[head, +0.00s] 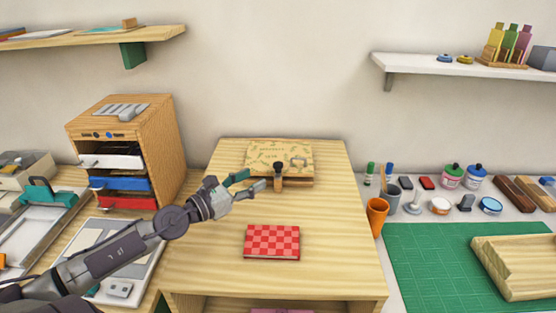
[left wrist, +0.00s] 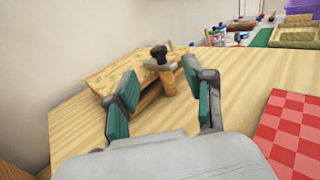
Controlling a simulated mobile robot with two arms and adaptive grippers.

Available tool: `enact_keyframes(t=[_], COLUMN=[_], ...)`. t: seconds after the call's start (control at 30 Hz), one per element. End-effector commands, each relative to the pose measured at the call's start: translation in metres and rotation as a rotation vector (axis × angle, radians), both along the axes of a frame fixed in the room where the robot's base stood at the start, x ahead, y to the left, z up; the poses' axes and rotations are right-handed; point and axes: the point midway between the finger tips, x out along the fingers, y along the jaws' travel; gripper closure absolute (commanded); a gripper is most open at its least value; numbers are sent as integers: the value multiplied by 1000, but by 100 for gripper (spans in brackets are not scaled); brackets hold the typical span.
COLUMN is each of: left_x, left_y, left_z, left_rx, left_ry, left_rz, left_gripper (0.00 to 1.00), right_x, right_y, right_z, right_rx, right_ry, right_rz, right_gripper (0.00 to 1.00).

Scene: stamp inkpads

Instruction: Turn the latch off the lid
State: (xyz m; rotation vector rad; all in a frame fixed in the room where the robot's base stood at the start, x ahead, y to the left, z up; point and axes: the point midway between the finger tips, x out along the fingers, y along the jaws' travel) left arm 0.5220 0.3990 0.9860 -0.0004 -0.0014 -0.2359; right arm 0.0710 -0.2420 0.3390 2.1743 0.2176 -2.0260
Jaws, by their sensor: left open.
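A shallow wooden box with a leaf-patterned lid (head: 262,156) stands at the back of the wooden table; the lid looks closed. My left gripper (head: 254,181) is open with teal pads, just left of the latch in the head view. It also shows in the left wrist view (left wrist: 161,80). I cannot tell whether either finger touches the latch. My right gripper is out of view.
A red checkered pad (head: 271,242) lies on the table in front of the box. A wooden drawer cabinet (head: 152,118) stands to the left. An orange cup (head: 376,218) and a green mat (head: 440,262) are to the right. Bare table surrounds the box.

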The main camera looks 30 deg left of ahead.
Motion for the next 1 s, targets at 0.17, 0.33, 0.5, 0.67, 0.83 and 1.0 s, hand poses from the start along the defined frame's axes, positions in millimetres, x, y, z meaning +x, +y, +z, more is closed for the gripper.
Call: enact_keyframes(t=[0.17,0.33,0.5,0.67,0.83,1.0], left_x=[29,55,78,91,94,94], left_y=[-6,-12,-18,-21,-23,-23], left_z=[6,5,3,1,0,0], left_rx=[-1,-2,-1,1,2,2], left_ry=[-5,-5,-3,-1,0,1], left_rz=[3,4,2,2,1,0], left_gripper=[47,47,47,47,47,47], right_x=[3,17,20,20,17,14], right_y=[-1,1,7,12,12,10], right_z=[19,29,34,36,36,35], right_rx=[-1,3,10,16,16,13], right_ry=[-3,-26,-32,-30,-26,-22], right_rz=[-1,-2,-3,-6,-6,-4], right_gripper=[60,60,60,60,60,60])
